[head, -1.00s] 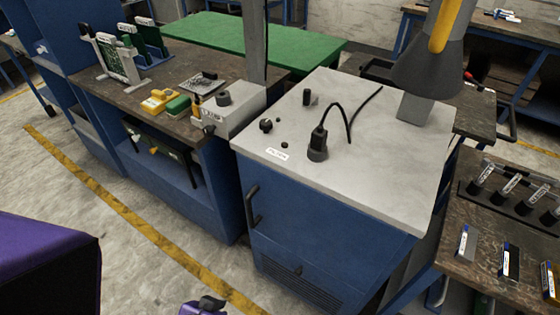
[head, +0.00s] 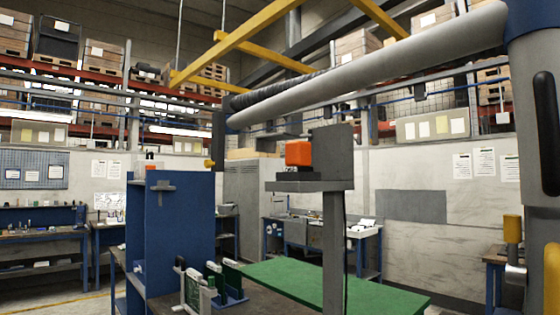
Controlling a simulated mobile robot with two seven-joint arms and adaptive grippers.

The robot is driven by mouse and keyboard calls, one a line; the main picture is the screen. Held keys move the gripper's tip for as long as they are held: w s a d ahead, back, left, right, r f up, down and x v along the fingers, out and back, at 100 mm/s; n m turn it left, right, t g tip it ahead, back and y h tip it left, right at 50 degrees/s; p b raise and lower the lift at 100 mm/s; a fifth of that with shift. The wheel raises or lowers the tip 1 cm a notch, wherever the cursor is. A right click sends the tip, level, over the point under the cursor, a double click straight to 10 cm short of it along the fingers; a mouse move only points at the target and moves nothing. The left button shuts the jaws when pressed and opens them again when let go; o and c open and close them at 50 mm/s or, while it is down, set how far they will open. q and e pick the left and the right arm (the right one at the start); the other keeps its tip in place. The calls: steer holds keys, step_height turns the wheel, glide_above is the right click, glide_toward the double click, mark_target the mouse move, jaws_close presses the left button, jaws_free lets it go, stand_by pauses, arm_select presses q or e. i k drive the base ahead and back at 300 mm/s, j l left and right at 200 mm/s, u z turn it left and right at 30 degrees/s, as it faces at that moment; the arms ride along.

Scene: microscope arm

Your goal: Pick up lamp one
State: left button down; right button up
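An orange block-shaped thing on a black base (head: 298,153) sits on a grey shelf (head: 310,184) on top of a grey post. It could be a lamp, but I see no label and cannot tell whether it is lamp one. No other thing that I can clearly name a lamp shows. Neither of my grippers is in view.
A blue cabinet (head: 179,240) stands at left of centre. A green tabletop (head: 335,288) and upright boards in a rack (head: 225,285) lie low in front.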

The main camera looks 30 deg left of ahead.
mark_target(298, 153)
steer(key=i+j+z, duration=0.15)
steer(key=j, duration=1.15)
steer(key=i+j+z, duration=0.2)
steer(key=j, duration=1.15)
steer(key=i+j+z, duration=0.15)
steer(key=j, duration=1.2)
steer(key=k, duration=0.05)
